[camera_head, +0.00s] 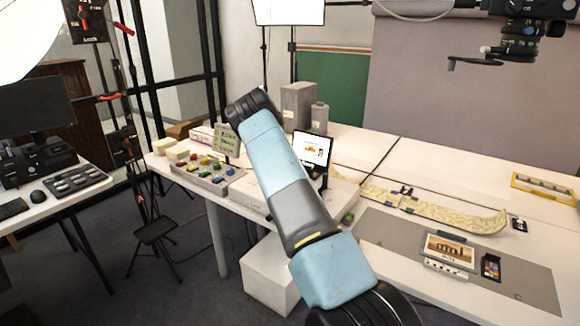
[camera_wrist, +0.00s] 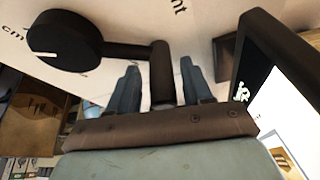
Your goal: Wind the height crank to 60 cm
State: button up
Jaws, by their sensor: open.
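In the wrist view, a black crank has a round hub (camera_wrist: 68,35) with a white pointer mark, a short arm (camera_wrist: 125,48) and an upright cylindrical handle (camera_wrist: 161,62). My gripper (camera_wrist: 160,68) is open, with one dark finger on each side of the handle. Small gaps show between the fingers and the handle; I cannot tell whether either touches it. The pale panel behind the hub carries partly cut-off print, including "cm"; no height value is readable. In the head view, my arm runs up and left, and my gripper cannot be made out.
A black angular part (camera_wrist: 265,55) stands close right of my gripper in the wrist view. In the head view, a tablet screen (camera_head: 313,149), a tray of coloured items (camera_head: 203,172) and grey boxes (camera_head: 297,107) are near the arm. A camera (camera_head: 525,38) hangs upper right.

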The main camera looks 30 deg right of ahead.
jog(key=v, duration=1.3)
jog(key=shift+w+r, duration=0.15)
jog(key=shift+r, duration=0.1)
jog(key=shift+a, duration=0.1)
jog(key=shift+c, duration=0.2)
